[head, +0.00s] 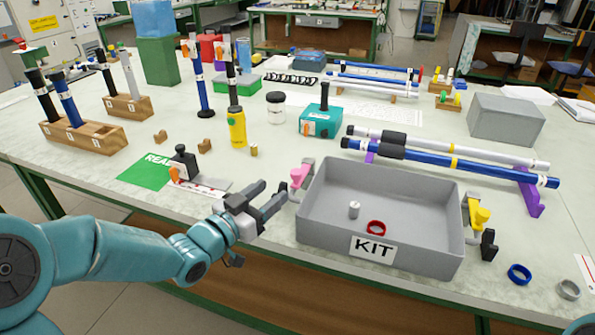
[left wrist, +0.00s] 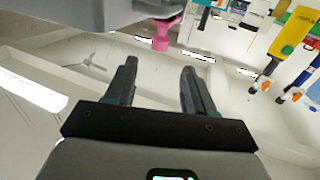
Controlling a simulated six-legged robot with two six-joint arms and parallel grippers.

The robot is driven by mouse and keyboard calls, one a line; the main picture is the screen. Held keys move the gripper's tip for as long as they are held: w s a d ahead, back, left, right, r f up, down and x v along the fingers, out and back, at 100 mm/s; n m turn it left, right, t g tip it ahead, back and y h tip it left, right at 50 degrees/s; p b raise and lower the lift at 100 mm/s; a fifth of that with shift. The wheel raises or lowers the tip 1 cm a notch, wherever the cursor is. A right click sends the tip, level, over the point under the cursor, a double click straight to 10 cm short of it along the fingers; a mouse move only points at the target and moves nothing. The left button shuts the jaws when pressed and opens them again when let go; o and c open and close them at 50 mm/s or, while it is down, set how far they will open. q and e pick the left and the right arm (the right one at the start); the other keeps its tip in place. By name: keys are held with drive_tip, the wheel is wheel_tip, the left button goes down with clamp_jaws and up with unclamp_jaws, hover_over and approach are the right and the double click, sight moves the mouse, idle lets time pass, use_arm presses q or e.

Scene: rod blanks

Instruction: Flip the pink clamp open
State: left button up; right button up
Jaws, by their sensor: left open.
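The pink clamp (head: 299,176) sits at the left wall of the grey KIT tray (head: 325,235). In the left wrist view, the pink clamp (left wrist: 162,36) shows near the top, ahead of the fingers and below the tray's grey side. My left gripper (head: 273,196) is just left of the clamp, pointing toward it, apart from it. In the left wrist view its two fingers (left wrist: 158,75) are spread with nothing between them. My right gripper is not in view.
The tray holds a red ring (head: 376,228) and a small metal cylinder (head: 354,210). A yellow clamp (head: 480,213) is on its right wall. A black-handled tool (head: 184,162) stands by the green mat (head: 146,173), behind my left gripper. A yellow bottle (head: 236,127) stands farther back.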

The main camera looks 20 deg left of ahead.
sight(292, 176)
use_arm(q)
drive_tip(key=x, duration=1)
drive_tip(key=shift+f+p, duration=0.1)
drive_tip(key=shift+p, duration=0.2)
drive_tip(key=shift+s, duration=0.1)
clamp_jaws()
